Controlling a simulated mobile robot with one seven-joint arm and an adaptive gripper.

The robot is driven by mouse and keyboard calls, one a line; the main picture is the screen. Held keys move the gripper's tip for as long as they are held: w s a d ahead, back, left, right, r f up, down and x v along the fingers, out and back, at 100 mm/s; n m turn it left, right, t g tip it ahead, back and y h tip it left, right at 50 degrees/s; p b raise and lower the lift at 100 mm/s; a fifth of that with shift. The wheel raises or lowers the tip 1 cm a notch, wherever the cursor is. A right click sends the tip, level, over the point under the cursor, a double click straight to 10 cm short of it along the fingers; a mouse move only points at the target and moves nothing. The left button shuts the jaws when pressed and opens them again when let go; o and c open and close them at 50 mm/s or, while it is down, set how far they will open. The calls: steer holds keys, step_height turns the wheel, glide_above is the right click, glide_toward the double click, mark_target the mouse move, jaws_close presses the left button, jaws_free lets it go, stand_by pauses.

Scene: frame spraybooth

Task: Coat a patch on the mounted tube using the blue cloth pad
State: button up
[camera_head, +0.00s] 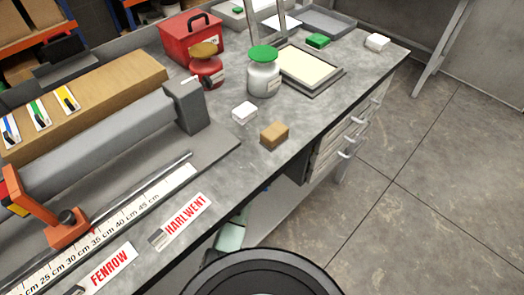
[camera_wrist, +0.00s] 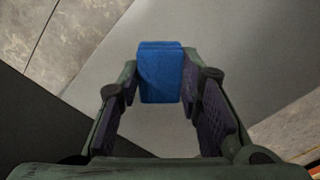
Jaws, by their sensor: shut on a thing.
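The blue cloth pad (camera_wrist: 161,72) is between the fingertips of my gripper (camera_wrist: 160,85) in the wrist view. My gripper is shut on it, with the pad standing out past the fingertips. Behind the pad is a plain grey surface, and I cannot tell how far off it is. The mounted tube (camera_head: 95,135) is grey and lies along the left of the bench in the head view, its far end at a grey end block (camera_head: 190,110). My gripper and the pad do not show in the head view, so their distance from the tube cannot be told.
An orange clamp (camera_head: 68,230) stands before the tube, near a ruler (camera_head: 130,213). A green-lidded jar (camera_head: 263,78), a red jar (camera_head: 207,72), a red toolbox (camera_head: 187,40), a white block (camera_head: 244,112), a brown block (camera_head: 274,136) and a cream-filled tray (camera_head: 310,66) stand farther back.

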stand_by(0.3)
steer(key=s+f+b, duration=0.4)
steer(key=f+b, duration=0.3)
steer(key=f, duration=0.6)
steer(key=shift+s+d, duration=0.15)
steer(key=shift+s, duration=0.25)
